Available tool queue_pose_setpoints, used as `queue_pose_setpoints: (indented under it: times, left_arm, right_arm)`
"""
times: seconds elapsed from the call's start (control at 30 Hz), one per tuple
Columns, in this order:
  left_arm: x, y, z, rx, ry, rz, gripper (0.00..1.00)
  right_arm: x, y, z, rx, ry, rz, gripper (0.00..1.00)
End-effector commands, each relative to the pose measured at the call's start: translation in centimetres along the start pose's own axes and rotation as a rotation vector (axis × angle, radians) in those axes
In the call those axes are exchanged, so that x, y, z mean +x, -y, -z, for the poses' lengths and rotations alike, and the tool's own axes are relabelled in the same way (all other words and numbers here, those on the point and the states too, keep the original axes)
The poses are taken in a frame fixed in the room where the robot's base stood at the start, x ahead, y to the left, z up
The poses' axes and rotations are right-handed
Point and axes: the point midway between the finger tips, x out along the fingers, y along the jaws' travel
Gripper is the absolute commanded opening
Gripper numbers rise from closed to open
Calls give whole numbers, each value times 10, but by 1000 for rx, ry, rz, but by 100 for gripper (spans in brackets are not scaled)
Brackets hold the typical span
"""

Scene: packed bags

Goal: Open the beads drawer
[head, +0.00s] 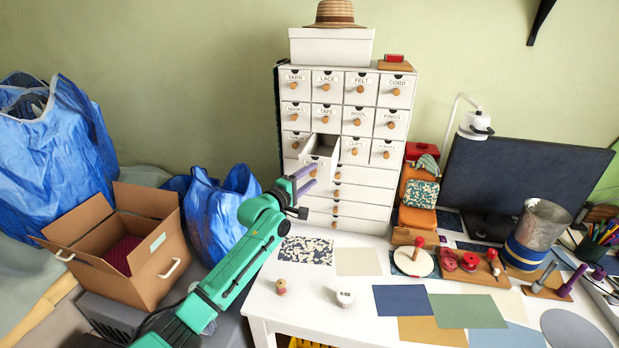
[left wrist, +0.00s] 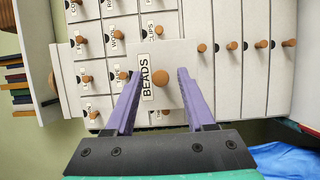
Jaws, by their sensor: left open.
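The beads drawer (head: 322,152) is pulled out of the white chest (head: 351,170), and its open top shows in the head view. In the left wrist view its white front with the BEADS label (left wrist: 146,84) stands nearer than the other fronts. Its round orange-brown knob (left wrist: 161,78) sits between the purple fingertips of my left gripper (left wrist: 159,74). The fingers are apart, with a gap on both sides of the knob. In the head view my left gripper (head: 303,179) is at the drawer's front and hides part of it. My right gripper is not in view.
The other labelled small drawers and the long lower drawers (head: 365,194) look shut. A white box (head: 331,48) with a straw hat sits on the chest. A cardboard box (head: 125,240) and blue bags stand left. The white desk (head: 315,310) holds sheets, spools and a monitor.

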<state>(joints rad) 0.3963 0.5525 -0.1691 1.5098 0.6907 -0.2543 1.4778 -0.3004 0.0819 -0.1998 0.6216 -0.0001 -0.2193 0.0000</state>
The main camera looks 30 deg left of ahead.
Motion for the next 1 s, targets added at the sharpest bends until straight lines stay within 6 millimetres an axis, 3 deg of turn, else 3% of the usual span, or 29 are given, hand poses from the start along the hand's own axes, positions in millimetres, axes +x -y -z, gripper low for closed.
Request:
queue_pose_setpoints:
  times: [0.13, 0.27, 0.7, 0.83, 1.0]
  left_arm:
    - [-3, 1, 0, -1, 0, 0, 55]
    - [-19, 3, 0, -1, 1, 1, 55]
    - [-128, 4, 0, 2, 0, 1, 55]
    - [-143, 2, 0, 1, 0, 1, 55]
    - [-147, -1, 0, 1, 0, 0, 55]
  right_arm:
    - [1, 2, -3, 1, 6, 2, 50]
    - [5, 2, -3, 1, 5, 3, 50]
    - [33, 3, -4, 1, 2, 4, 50]
    - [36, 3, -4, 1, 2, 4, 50]
    - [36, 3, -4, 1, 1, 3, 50]
